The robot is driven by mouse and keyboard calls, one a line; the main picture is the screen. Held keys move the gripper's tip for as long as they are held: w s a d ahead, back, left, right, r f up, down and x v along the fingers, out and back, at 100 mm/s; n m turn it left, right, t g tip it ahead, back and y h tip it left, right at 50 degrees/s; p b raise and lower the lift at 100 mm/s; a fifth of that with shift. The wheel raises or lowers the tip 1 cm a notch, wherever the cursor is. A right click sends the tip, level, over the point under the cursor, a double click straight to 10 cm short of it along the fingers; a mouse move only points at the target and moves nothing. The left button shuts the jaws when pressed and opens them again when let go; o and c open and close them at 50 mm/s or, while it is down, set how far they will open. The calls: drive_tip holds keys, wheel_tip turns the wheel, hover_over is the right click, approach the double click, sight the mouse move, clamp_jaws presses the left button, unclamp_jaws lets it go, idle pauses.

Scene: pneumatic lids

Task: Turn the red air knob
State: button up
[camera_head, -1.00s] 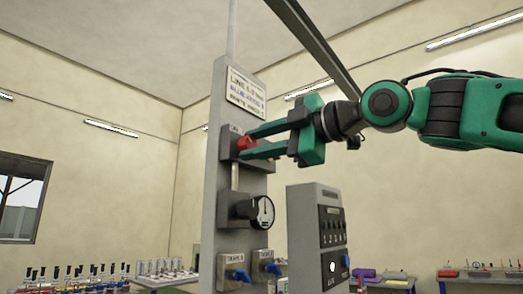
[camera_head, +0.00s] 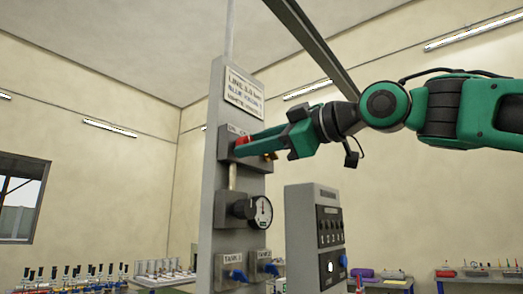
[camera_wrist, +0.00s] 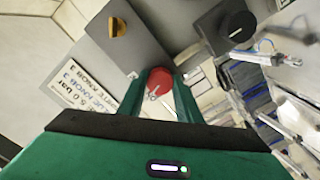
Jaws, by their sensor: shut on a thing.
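The red air knob (camera_head: 241,142) sits on the upper grey block of the tall panel (camera_head: 225,115). In the wrist view the red knob (camera_wrist: 159,80) lies between the two green fingers. My gripper (camera_head: 247,143) is shut on the knob, with its fingers rotated so that they overlap in the head view. The fingers hide part of the knob.
A round gauge (camera_head: 263,212) is on the panel below the knob. Two blue valve handles (camera_head: 238,274) are lower down. A grey switch box (camera_head: 318,235) stands to the right. Benches with bottles and tools line the back.

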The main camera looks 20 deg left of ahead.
drive_tip(key=m, duration=1.2)
drive_tip(key=shift+s+r, duration=0.1)
drive_tip(key=shift+r, duration=0.05)
drive_tip(key=shift+m, duration=0.3)
drive_tip(key=o, duration=1)
drive_tip(key=shift+a, duration=0.1)
drive_tip(key=shift+o, duration=0.2)
